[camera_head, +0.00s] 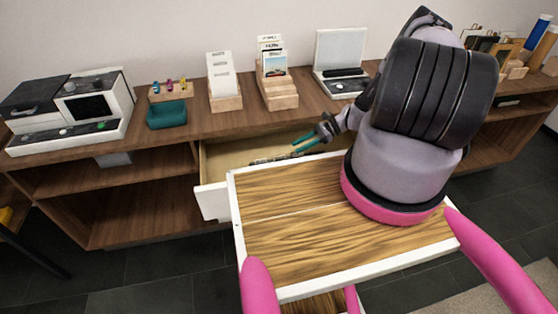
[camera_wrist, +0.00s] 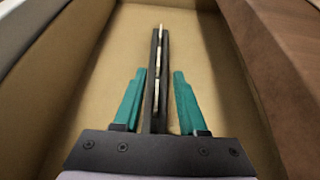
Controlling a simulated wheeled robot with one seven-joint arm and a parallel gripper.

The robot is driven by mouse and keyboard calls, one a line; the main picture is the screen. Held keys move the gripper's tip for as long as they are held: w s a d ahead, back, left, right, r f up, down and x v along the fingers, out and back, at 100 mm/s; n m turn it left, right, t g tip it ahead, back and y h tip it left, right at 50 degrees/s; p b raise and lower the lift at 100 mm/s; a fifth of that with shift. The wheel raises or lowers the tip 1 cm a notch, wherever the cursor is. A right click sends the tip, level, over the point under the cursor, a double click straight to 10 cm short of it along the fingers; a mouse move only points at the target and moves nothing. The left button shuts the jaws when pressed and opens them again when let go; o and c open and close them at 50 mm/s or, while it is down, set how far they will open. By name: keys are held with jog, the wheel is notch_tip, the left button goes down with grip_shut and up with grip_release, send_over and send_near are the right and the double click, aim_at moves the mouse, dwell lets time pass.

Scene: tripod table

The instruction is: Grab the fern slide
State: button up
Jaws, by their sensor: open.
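A narrow dark rack (camera_wrist: 154,108) lies in the open drawer, with thin pale slide-like pieces (camera_wrist: 158,60) standing edge-on along it. I cannot tell which piece is the fern slide, as no picture on them shows. In the head view the rack (camera_head: 272,159) is a small dark strip on the drawer floor. My gripper (camera_wrist: 159,72) is open, its teal fingers on either side of the rack line in the wrist view. In the head view my gripper (camera_head: 304,143) is over the drawer; contact with a piece cannot be made out.
The drawer (camera_head: 226,152) is pulled out below the wooden counter (camera_head: 200,122), and its walls rise on both sides. A white-edged wood-topped surface (camera_head: 290,215) stands in front. A teal tray (camera_head: 167,114), card holders (camera_head: 224,103) and a machine (camera_head: 70,110) stand on the counter.

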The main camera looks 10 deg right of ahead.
jog(key=x, duration=0.7)
jog(key=shift+s+a+f, duration=0.1)
jog(key=shift+f, duration=0.05)
grip_shut()
